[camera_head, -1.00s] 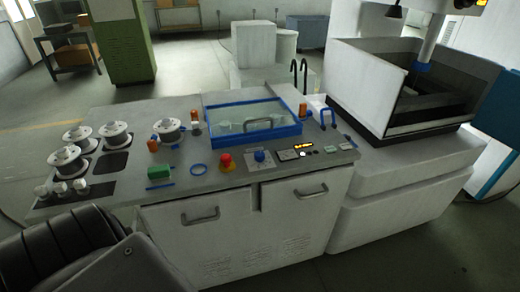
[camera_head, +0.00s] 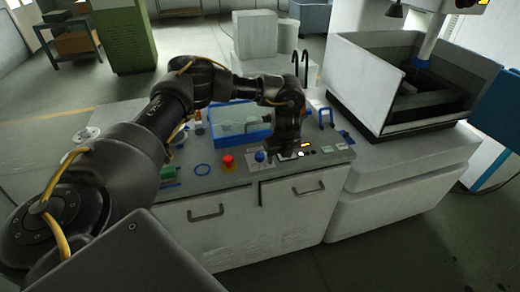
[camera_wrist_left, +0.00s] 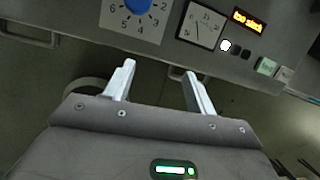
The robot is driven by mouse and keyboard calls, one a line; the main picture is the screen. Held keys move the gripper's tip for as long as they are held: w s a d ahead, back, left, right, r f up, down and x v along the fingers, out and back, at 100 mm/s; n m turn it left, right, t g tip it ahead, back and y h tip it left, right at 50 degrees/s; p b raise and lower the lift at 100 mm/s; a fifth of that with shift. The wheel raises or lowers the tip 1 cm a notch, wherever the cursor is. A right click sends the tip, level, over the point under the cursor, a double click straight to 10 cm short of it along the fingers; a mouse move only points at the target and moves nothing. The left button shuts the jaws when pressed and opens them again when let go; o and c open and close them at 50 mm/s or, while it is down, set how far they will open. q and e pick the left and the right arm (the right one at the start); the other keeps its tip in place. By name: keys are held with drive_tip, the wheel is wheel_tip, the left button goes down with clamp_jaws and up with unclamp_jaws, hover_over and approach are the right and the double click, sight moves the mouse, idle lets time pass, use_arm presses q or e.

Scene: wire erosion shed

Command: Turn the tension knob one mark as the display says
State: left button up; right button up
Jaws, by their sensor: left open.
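The blue tension knob (camera_head: 260,156) sits on the front of the bench panel. In the left wrist view the knob (camera_wrist_left: 138,5) is at the top edge, partly cut off, on a white plate with numbers. A square dial gauge (camera_wrist_left: 201,25) is right of it. The lit orange display (camera_wrist_left: 249,20) appears to read "Too slack"; it is also in the head view (camera_head: 307,145). My left gripper (camera_wrist_left: 158,70) is open and empty, apart from the knob. In the head view it hangs right of the knob, its fingers hard to make out. My right gripper is out of view.
A red stop button (camera_head: 228,161) stands left of the knob. Drawer handles (camera_head: 206,214) stick out below the panel. My left arm hides the bench's left part.

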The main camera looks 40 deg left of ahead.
use_arm(q)
drive_tip(key=y, duration=0.2)
approach(260, 155)
wheel_tip(260, 155, up, 2)
drive_tip(key=x, duration=0.4)
drive_tip(key=b+x, duration=0.1)
drive_tip(key=x, duration=0.4)
drive_tip(key=shift+s+d+f, duration=0.15)
drive_tip(key=shift+s+d, duration=0.05)
drive_tip(key=shift+x, duration=0.8)
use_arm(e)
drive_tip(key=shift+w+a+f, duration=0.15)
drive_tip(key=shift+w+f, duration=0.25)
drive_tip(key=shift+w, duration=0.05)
use_arm(q)
drive_tip(key=c, duration=1)
